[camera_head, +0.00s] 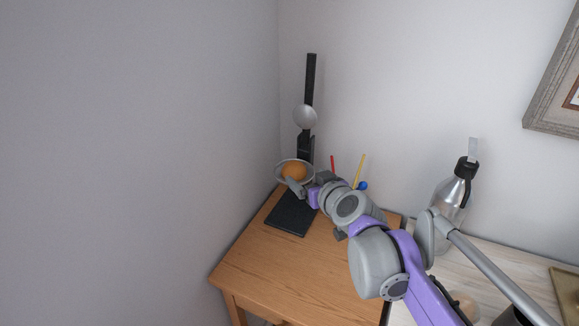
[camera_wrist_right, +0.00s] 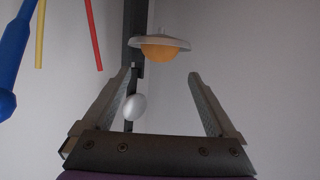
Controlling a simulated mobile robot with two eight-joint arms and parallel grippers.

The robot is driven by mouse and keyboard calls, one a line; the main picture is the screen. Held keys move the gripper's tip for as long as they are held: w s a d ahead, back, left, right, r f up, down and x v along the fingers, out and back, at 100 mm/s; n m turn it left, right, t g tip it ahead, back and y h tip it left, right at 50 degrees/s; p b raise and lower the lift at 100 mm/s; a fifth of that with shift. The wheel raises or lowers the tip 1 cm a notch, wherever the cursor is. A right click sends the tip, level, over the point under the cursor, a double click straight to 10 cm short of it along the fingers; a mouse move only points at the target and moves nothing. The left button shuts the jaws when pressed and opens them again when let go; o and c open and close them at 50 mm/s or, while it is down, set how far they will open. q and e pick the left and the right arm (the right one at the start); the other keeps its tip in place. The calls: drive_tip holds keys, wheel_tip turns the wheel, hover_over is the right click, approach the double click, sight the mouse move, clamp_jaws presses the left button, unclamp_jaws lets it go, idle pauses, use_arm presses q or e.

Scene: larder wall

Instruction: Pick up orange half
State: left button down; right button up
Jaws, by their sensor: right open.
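The orange half (camera_head: 294,171) sits in the grey-rimmed bowl (camera_head: 280,179) of a juicer on the wooden table. In the right wrist view, which looks upside down, the orange half (camera_wrist_right: 160,53) shows against the pale bowl (camera_wrist_right: 140,42). My right gripper (camera_head: 303,184) is beside the bowl in the head view, partly covering its front. In the wrist view the right gripper (camera_wrist_right: 161,74) is open and empty, its fingers apart, with the orange half centred beyond the tips. My left gripper is not in view.
The juicer has a black base (camera_head: 290,214), a silver dome press (camera_head: 305,116) above the bowl and a black lever (camera_head: 311,75). Red (camera_head: 333,164) and yellow (camera_head: 358,172) sticks stand behind my arm. The table (camera_head: 262,264) front is clear.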

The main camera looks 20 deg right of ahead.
sight(297, 171)
drive_tip(key=x, duration=0.6)
drive_tip(key=b+x, duration=0.1)
drive_tip(key=x, duration=0.1)
drive_tip(key=shift+w+d+f, duration=0.1)
drive_tip(key=shift+w+f, duration=0.15)
drive_tip(key=shift+f, duration=0.3)
drive_tip(key=shift+s, duration=0.1)
drive_tip(key=c, duration=1.1)
drive_tip(key=shift+o, duration=0.2)
drive_tip(key=shift+r, duration=0.15)
